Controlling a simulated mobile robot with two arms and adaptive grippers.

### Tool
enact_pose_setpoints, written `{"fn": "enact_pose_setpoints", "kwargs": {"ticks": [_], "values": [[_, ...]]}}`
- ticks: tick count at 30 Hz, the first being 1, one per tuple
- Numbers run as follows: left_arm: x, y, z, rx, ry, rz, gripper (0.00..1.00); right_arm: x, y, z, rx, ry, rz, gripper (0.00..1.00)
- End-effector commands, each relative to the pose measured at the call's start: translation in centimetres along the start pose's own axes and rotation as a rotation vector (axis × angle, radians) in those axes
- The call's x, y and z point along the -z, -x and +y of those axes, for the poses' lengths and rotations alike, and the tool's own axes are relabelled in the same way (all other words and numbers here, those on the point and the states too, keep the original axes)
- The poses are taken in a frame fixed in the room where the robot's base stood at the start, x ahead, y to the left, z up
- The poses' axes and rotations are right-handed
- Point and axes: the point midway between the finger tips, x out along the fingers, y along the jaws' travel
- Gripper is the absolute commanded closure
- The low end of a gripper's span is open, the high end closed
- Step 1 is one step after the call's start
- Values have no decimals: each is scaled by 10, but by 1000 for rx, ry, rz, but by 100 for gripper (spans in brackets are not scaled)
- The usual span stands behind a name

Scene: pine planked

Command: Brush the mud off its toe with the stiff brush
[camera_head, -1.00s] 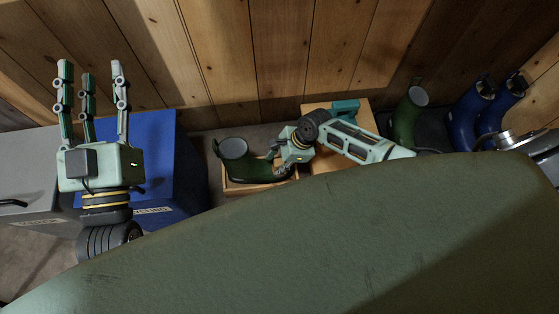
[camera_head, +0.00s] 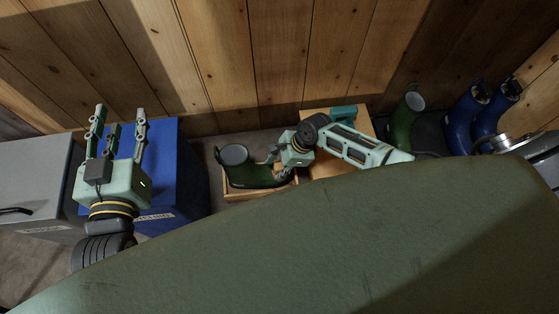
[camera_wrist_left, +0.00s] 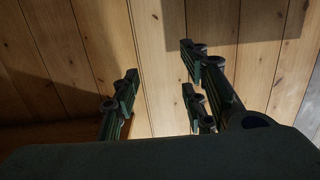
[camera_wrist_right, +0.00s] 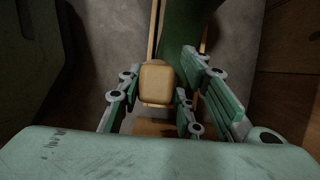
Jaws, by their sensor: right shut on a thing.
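A dark green boot (camera_head: 237,158) lies in a shallow wooden tray (camera_head: 243,194), its toe pointing right toward my right gripper. My right gripper (camera_head: 276,157) is at the toe end. In the right wrist view, its fingers (camera_wrist_right: 154,98) are shut on a tan, block-shaped thing, which looks like the brush (camera_wrist_right: 157,80). The boot's green surface (camera_wrist_right: 187,35) is just beyond the brush; I cannot tell whether they touch. Mud on the toe cannot be made out. My left gripper (camera_head: 120,117) is open and empty, fingers pointing up, in front of the blue bin.
A blue bin (camera_head: 182,185) and a grey bin (camera_head: 35,170) stand at left. A teal object (camera_head: 343,114) sits on a wooden box (camera_head: 366,125) right of the tray. Green (camera_head: 402,125) and blue boots (camera_head: 462,120) stand further right. A plank wall is behind.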

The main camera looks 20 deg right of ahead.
Motion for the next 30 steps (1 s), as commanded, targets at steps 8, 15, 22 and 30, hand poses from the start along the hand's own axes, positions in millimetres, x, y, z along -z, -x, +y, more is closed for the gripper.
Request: {"fn": "enact_pose_setpoints", "kwargs": {"ticks": [8,15,22,30], "values": [[-23,5,-4,7,-2,-120,60,-1,5,0,0,0,-1,92],[-44,12,-6,13,-2,-224,60,-2,9,0,0,1,-1,92],[-63,20,-9,19,-2,-324,60,-2,12,0,0,1,-1,92],[-85,34,-12,27,-2,-441,60,-3,16,0,0,1,-1,92]]}}
